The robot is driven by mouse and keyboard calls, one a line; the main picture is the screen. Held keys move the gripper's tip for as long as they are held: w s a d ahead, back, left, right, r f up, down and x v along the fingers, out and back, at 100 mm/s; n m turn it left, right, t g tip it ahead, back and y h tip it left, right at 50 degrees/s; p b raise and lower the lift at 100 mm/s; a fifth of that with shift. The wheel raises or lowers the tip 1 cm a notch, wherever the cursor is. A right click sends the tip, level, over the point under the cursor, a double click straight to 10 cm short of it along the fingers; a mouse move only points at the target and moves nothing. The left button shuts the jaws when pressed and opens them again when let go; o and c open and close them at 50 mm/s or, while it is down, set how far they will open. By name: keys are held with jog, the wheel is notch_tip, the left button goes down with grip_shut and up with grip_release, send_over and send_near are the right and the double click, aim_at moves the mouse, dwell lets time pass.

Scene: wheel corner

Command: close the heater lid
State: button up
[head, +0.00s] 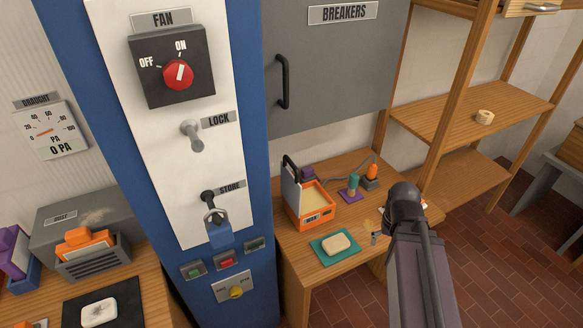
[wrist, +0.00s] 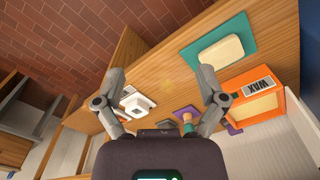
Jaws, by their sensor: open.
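The heater (head: 318,214) is an orange box on the wooden bench in the head view, with cream wax inside. Its grey lid (head: 290,193) stands open, upright along the left side, with a black handle (head: 289,160) at its top. In the wrist view the heater (wrist: 262,106) is at the right with its WAX label. My gripper (wrist: 162,82) is open and empty above the bench, apart from the heater. In the head view my arm hides most of it, to the right of the heater.
A cream block (head: 336,243) lies on a green mat (head: 322,253) in front of the heater. A teal-topped tool (head: 353,187) on a purple base and an orange-topped one (head: 371,174) stand right of it. The grey breakers cabinet (head: 335,70) hangs above; shelves (head: 460,105) stand at right.

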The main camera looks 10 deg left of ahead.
jog(key=shift+w+a+r, duration=0.1)
jog(key=c, duration=0.7)
jog(key=shift+w+a+r+n+p, duration=0.55)
jog(key=shift+w+r+n+p, duration=0.1)
jog(key=shift+w+n+p, duration=0.1)
grip_shut()
jog(key=w+a+r+n+p, duration=0.5)
jog(key=a+n, duration=0.3)
jog(key=a, duration=0.2)
jog(key=w+a+r+n+p, duration=0.6)
jog(key=a+r+n+p, duration=0.1)
jog(key=a, duration=0.4)
jog(key=w+a+r+n+p, duration=0.5)
jog(key=a+r+n+p, duration=0.2)
jog(key=a, duration=0.3)
jog(key=shift+w+a+n, duration=0.15)
jog(key=shift+w+n, duration=0.05)
jog(key=shift+n, duration=0.65)
jog(key=shift+f, duration=0.1)
